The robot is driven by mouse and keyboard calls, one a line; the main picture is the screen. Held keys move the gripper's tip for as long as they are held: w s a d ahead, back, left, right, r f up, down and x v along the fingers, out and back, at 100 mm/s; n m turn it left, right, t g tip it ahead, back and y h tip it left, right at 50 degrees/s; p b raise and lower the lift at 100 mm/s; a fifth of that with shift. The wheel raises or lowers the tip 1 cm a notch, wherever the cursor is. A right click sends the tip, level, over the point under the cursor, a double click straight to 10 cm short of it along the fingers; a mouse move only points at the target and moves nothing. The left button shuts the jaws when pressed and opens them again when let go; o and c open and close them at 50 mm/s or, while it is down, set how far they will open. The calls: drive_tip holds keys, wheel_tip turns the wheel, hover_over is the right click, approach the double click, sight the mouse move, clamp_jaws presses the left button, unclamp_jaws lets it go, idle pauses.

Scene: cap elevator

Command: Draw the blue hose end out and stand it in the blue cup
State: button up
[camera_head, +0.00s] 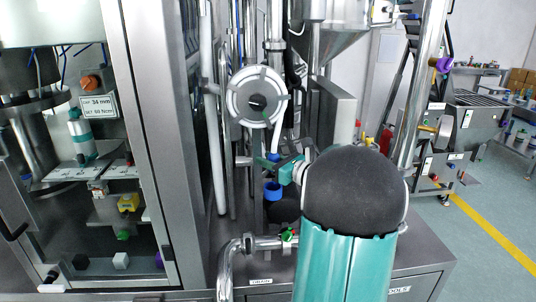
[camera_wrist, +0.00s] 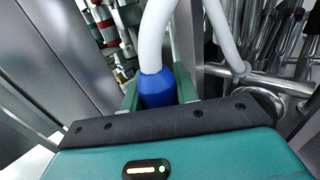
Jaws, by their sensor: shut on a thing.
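The blue hose end (camera_wrist: 157,88) is a blue sleeve on a white hose (camera_wrist: 154,40). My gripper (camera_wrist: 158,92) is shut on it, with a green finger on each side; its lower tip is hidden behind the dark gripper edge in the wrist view. In the head view, my gripper (camera_head: 274,162) is in front of the machine, with a small part of the blue hose end (camera_head: 273,156) showing between the fingers. The blue cup (camera_head: 272,191) stands just below my gripper in that view. Whether the hose end touches the cup cannot be told.
A round metal flange (camera_head: 257,97) and upright pipes stand close behind my gripper. A bent steel pipe with a valve (camera_head: 288,235) runs low in front. A glazed cabinet (camera_head: 150,150) is on the left. The floor (camera_head: 460,230) at the right is open.

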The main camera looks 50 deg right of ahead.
drive_tip(key=shift+f, duration=3.1)
drive_tip(key=shift+f, duration=0.6)
drive_tip(key=o, duration=1.1)
drive_tip(key=shift+o, duration=0.2)
drive_tip(key=s+d, duration=0.1)
drive_tip(key=s, duration=1.2)
drive_tip(key=shift+s, duration=0.35)
drive_tip(key=shift+d, duration=0.1)
